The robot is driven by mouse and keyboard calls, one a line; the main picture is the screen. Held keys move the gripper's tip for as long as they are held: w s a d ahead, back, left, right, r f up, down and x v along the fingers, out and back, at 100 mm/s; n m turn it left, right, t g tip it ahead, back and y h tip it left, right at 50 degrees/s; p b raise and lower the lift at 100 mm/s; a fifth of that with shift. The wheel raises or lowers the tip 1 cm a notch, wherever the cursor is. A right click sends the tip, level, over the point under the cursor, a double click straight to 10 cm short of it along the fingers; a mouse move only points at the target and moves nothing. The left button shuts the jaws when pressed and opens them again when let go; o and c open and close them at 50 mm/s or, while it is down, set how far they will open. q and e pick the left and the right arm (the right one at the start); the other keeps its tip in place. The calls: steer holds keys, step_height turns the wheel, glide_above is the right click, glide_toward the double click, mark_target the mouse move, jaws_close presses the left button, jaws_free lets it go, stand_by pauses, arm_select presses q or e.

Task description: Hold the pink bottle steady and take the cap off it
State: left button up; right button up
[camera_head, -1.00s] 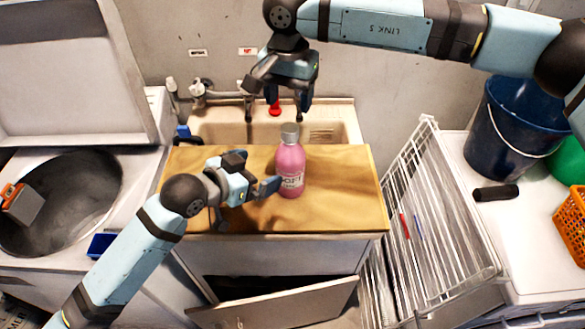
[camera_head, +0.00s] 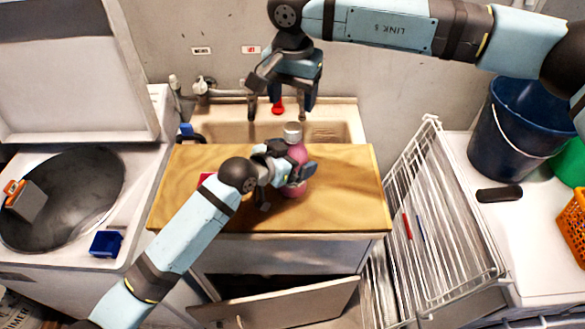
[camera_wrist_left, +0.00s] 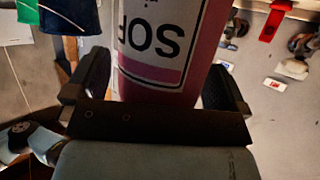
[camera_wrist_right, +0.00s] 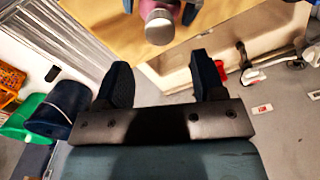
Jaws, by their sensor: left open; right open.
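The pink bottle (camera_head: 298,154) stands upright on the wooden top (camera_head: 345,185), partly hidden by my left gripper. Its grey cap (camera_head: 292,131) is on; the right wrist view also shows the cap (camera_wrist_right: 159,27). My left gripper (camera_head: 287,187) is open at the bottle. In the left wrist view the labelled bottle (camera_wrist_left: 165,45) stands between its two fingers, and whether they touch it I cannot tell. My right gripper (camera_head: 277,113) is open and empty, higher up and behind the cap, over the sink side.
A sink (camera_head: 345,118) with taps lies behind the wooden top. A white wire rack (camera_head: 425,225) stands at right. A dark blue bucket (camera_head: 495,150) is farther right. An open washer drum (camera_head: 75,205) is at left. A small red item (camera_head: 206,178) lies by my left arm.

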mark_target(293, 127)
arm_select(q)
steer(key=c, duration=1.7)
arm_select(e)
steer(key=shift+c, duration=1)
steer(key=m, duration=0.7)
steer(key=shift+a+m, duration=0.1)
steer(key=shift+m, duration=0.2)
steer(key=m, duration=1.2)
steer(key=shift+s+a+m, duration=0.1)
steer(key=shift+m, duration=0.3)
steer(key=m, duration=1.2)
steer(key=shift+m, duration=0.4)
steer(key=m, duration=1)
steer(key=shift+m, duration=0.4)
steer(key=m, duration=0.5)
steer(key=shift+d, duration=0.2)
steer(key=shift+f, duration=4)
